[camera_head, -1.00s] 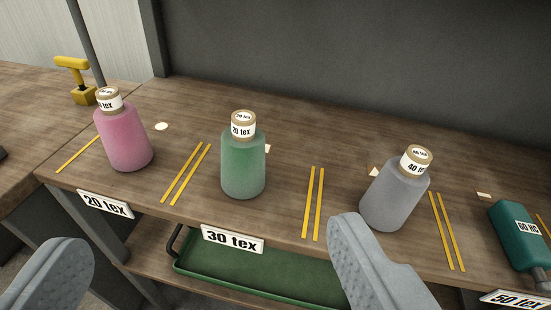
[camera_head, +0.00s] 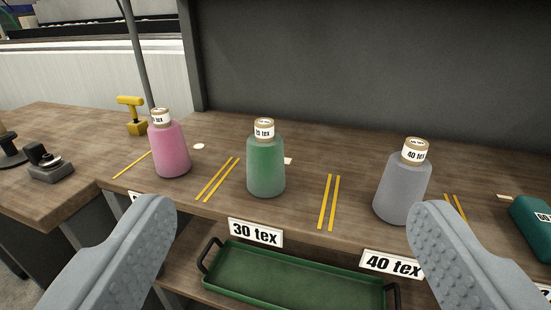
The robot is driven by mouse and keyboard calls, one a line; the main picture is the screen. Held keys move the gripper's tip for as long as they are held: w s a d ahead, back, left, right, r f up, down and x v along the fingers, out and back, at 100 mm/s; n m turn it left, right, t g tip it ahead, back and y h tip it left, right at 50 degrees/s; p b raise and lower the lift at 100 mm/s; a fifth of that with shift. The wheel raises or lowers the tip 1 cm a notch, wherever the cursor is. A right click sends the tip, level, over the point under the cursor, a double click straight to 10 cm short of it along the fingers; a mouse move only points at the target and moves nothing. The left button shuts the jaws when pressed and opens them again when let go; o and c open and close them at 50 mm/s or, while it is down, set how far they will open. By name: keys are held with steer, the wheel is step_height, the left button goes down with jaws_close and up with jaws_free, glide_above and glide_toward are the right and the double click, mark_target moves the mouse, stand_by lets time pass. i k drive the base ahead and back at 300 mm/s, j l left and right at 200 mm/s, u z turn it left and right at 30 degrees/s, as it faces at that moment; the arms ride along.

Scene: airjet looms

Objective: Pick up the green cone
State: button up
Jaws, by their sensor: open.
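The green cone (camera_head: 266,166) stands upright on the wooden bench, near the middle of the view. Its pale top band carries a tex label. My gripper (camera_head: 290,225) is open and empty, with one grey finger at the lower left and the other at the lower right. The green cone shows between the two fingers, farther off, and neither finger touches it.
A pink cone (camera_head: 169,148) stands to the left and a grey cone (camera_head: 402,184) to the right. A teal container (camera_head: 533,222) is at the right edge. Yellow strips (camera_head: 329,202) mark the bench (camera_head: 300,205). A green tray (camera_head: 290,275) sits below its front edge. A dark panel (camera_head: 370,75) rises behind.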

mark_target(265, 168)
steer(key=i+j+z, duration=0.1)
steer(key=i+j, duration=0.15)
steer(key=j, duration=0.25)
steer(key=i+j+z, duration=0.15)
steer(key=j, duration=0.2)
steer(key=k+j+z, duration=0.1)
steer(key=j, duration=0.35)
steer(key=k+j+z, duration=0.15)
steer(key=k, duration=0.35)
